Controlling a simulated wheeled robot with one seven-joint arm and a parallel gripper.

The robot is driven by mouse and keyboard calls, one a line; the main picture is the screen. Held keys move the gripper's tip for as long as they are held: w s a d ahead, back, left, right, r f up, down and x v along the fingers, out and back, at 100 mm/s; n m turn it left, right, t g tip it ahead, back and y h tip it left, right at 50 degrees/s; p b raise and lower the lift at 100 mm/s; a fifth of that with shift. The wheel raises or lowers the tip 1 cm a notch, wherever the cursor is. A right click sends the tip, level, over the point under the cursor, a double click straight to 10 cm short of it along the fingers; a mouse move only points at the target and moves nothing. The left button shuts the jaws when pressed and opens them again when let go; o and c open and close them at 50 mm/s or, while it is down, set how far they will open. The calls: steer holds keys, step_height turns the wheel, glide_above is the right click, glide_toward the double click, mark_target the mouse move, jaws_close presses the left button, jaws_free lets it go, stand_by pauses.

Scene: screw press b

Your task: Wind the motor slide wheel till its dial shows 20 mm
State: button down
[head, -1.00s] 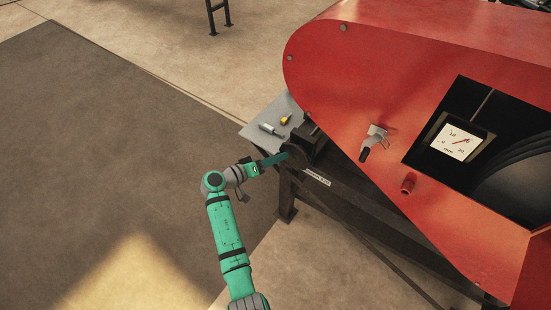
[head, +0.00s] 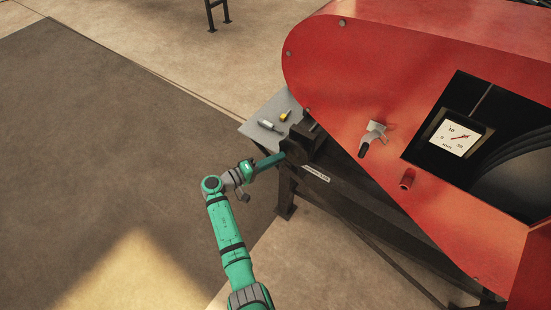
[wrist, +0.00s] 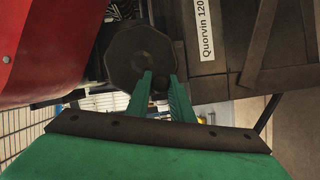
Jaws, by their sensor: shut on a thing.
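The slide wheel (wrist: 138,55) is a dark, many-sided disc in the wrist view. My gripper (wrist: 161,82) is shut on its small dark handle knob (wrist: 160,81), near the wheel's lower edge. In the head view my green gripper (head: 276,159) reaches the dark slide block (head: 305,143) at the bench end, and the wheel is mostly hidden there. The dial (head: 453,138) is white, marked in mm, with 0, 10 and 30 legible. Its red needle points to the upper right, between 10 and 30, around where 20 would be; the exact reading is too small to tell.
A big red guard (head: 380,70) stands right of my arm, with a grey latch (head: 373,135) and a red knob (head: 407,180). Small tools lie on the grey bench top (head: 260,132). A label (head: 316,173) is on the dark frame. Floor at left is clear.

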steer(key=shift+d, duration=0.2)
steer(key=c, duration=1.6)
jaws_free()
steer(key=shift+o, duration=0.2)
steer(key=shift+a, duration=0.15)
steer(key=v, duration=1)
steer(key=shift+s+a, duration=0.2)
steer(key=shift+a, duration=0.1)
steer(key=shift+d, duration=0.1)
